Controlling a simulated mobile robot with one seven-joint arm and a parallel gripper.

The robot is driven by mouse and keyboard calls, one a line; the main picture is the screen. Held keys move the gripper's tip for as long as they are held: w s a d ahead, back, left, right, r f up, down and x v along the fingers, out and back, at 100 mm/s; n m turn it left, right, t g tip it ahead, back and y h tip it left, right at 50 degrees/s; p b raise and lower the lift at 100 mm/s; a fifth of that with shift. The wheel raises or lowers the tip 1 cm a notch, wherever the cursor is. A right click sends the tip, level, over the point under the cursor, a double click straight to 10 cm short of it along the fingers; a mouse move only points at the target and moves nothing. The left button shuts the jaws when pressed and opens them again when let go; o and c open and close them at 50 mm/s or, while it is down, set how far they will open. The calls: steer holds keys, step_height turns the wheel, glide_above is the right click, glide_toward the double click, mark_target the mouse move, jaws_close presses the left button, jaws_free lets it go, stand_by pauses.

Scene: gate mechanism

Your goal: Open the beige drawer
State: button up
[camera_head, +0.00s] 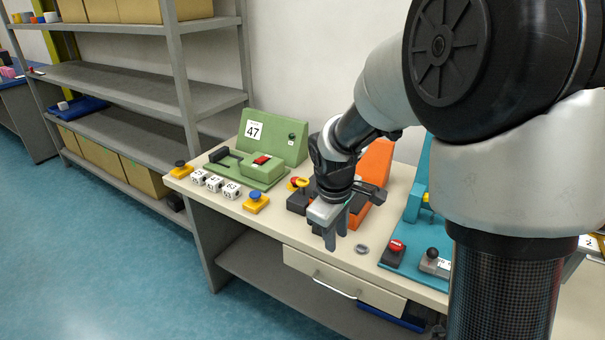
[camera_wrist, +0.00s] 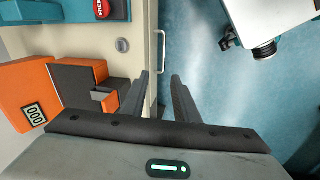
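The beige drawer (camera_head: 318,273) sits under the front edge of the beige table and looks closed. Its metal bar handle (camera_head: 335,289) runs along its front. In the wrist view the handle (camera_wrist: 161,60) stands out from the table edge, beyond my fingertips. My gripper (camera_head: 336,238) points down above the table's front edge, above and apart from the handle. In the wrist view my gripper (camera_wrist: 161,76) has its two fingers apart with nothing between them.
The beige table (camera_head: 285,228) carries a green panel (camera_head: 287,138), an orange device (camera_head: 375,163), a teal device (camera_head: 415,205) and several buttons. A small grey disc (camera_head: 362,249) lies near the front edge. A grey shelf (camera_head: 130,85) stands at left. Blue floor in front is free.

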steer(key=n+b, duration=0.1)
steer(key=n, duration=0.1)
glide_toward(331, 287)
steer(key=b+x, duration=0.3)
steer(key=x, duration=0.4)
steer(key=shift+w+f, duration=0.1)
steer(key=shift+f, duration=0.05)
jaws_close()
